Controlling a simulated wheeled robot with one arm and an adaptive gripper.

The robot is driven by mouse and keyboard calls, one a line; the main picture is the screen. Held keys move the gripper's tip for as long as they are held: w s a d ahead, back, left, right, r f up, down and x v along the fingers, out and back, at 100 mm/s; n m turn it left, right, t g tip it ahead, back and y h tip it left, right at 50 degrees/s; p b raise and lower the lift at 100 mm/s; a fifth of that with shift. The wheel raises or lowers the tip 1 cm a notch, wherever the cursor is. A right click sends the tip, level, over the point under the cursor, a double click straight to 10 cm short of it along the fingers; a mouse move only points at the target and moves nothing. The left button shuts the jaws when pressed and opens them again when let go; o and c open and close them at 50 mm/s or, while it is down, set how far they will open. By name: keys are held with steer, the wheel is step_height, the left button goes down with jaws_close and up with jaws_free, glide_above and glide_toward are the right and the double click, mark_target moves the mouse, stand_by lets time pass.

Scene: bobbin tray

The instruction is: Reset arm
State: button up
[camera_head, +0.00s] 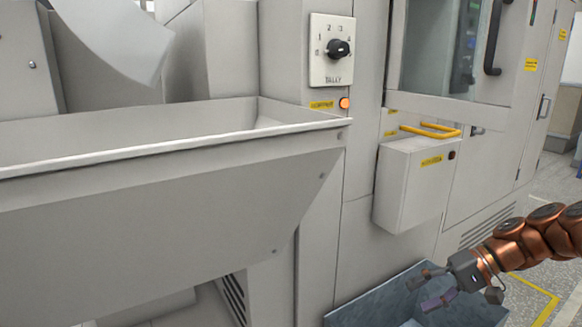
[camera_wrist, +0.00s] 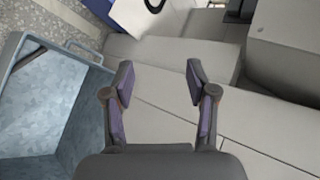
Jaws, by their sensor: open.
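My gripper (camera_head: 436,287) is at the lower right of the head view, in front of the machine and over a blue-grey open bin. In the wrist view my gripper (camera_wrist: 158,82) shows its two purple-padded fingers spread apart. Nothing is between them. My copper-coloured arm reaches in from the right edge of the head view.
The blue bin (camera_head: 352,318) stands low by the machine; its rim (camera_wrist: 58,47) shows at left in the wrist view. A large grey trough (camera_head: 150,200) juts out at left. A grey box (camera_head: 408,185) with a yellow handle (camera_head: 432,130) and a dial panel (camera_head: 332,50) are on the machine.

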steer(key=s+a+r+n+g+h+p, duration=0.1)
steer(key=s+a+r+n+h+p, duration=0.1)
steer(key=s+a+r+p, duration=0.5)
steer(key=s+a+r+n+g+h+p, duration=0.1)
steer(key=s+a+r+g+h+p, duration=0.15)
steer(key=s+a+r+p, duration=0.5)
steer(key=s+d+r+h+p, duration=0.2)
steer(key=s+r+h+p, duration=0.1)
steer(key=s+r+p, duration=0.2)
steer(key=s+d+r+t+h+p, duration=0.1)
steer(key=s+d+r+h+p, duration=0.1)
steer(key=s+r+p, duration=0.3)
steer(key=s+h+p, duration=0.1)
steer(key=s+p, duration=0.2)
steer(key=s, duration=0.1)
steer(key=shift+s+m, duration=0.2)
steer(key=shift+m, duration=0.1)
steer(key=shift+d+f, duration=0.1)
steer(key=shift+c, duration=0.4)
